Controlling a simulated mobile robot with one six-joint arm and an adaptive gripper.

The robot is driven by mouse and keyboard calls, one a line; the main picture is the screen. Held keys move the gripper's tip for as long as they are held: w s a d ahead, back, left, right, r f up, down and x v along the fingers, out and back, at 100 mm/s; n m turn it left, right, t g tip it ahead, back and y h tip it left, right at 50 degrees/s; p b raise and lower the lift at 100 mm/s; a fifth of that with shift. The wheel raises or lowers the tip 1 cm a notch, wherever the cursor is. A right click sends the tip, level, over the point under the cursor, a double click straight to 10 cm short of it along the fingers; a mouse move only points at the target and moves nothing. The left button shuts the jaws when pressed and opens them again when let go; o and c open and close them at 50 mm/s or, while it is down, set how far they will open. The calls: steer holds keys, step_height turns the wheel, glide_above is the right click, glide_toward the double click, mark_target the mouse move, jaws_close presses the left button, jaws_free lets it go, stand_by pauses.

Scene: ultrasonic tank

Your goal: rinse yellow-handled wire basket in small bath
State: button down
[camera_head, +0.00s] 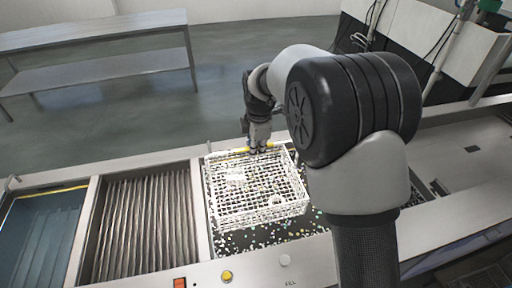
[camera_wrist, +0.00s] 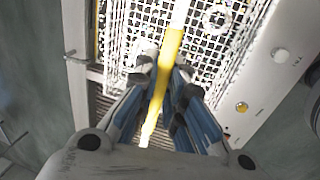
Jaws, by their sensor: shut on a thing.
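The wire basket (camera_head: 302,200) is a white mesh box with a yellow handle along its far side. My gripper (camera_head: 258,148) is at that far side, shut on the handle. In the wrist view the yellow handle (camera_wrist: 173,45) runs between the two fingers of my gripper (camera_wrist: 163,78), with the basket's mesh (camera_wrist: 225,25) beyond. The basket is over a dark section strewn with pale and coloured specks; I cannot tell whether it touches the bottom. A blue-toned bath (camera_head: 40,235) with a yellow line along its far edge is at the far left.
A ridged metal section (camera_head: 148,222) lies between the bath and the basket. The front rim carries a red switch (camera_head: 180,283), a yellow button (camera_head: 227,276) and a pale knob (camera_head: 285,260). A metal table (camera_head: 100,73) stands behind on open floor. My arm hides part of the counter.

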steer(key=shift+r+p, duration=2.7)
steer(key=shift+r, duration=1.1)
steer(key=shift+f, duration=0.15)
